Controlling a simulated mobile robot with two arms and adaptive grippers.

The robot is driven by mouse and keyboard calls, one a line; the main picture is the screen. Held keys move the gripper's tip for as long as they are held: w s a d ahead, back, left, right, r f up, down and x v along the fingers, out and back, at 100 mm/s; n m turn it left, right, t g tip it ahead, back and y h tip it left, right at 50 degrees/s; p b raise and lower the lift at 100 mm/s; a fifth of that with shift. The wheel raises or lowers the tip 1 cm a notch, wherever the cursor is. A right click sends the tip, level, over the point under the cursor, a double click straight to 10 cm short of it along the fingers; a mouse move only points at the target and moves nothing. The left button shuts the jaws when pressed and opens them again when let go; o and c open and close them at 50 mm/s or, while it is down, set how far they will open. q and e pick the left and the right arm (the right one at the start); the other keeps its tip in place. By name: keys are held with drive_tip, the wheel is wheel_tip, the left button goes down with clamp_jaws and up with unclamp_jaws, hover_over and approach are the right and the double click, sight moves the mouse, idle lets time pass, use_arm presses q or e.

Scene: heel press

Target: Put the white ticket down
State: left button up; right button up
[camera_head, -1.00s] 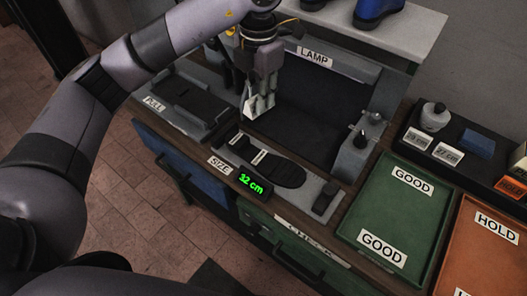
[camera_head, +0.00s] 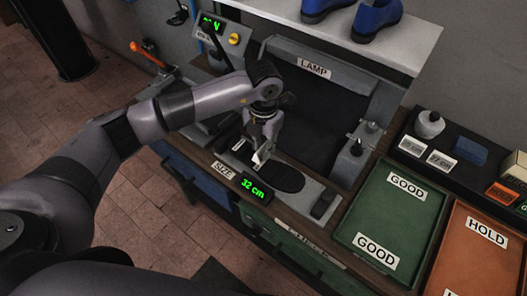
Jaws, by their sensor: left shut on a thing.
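My left gripper (camera_head: 258,158) points down just above the size gauge (camera_head: 275,178), a grey plate with a dark sole-shaped pad. It is shut on a small white piece, which I take to be the white ticket (camera_head: 262,154). The ticket is small and partly hidden by the fingers, and I cannot tell whether it touches the gauge. A green-lit display (camera_head: 254,188) reading 32 cm stands at the gauge's near edge. My right gripper is not in view.
A green GOOD tray (camera_head: 393,214) and an orange HOLD tray (camera_head: 478,245) lie to the right. A black rack (camera_head: 465,165) with labelled cards stands behind them. The LAMP bay (camera_head: 325,110) is behind the gauge, under a shelf with blue shoes (camera_head: 377,17).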

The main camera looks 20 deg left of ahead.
use_arm(q)
wheel_tip(320, 180, down, 4)
drive_tip(key=shift+r+p, duration=0.2)
drive_tip(key=shift+p, duration=0.3)
drive_tip(key=shift+f, duration=0.35)
drive_tip(key=shift+f, duration=0.15)
drive_tip(key=o, duration=0.8)
drive_tip(key=shift+r, duration=0.2)
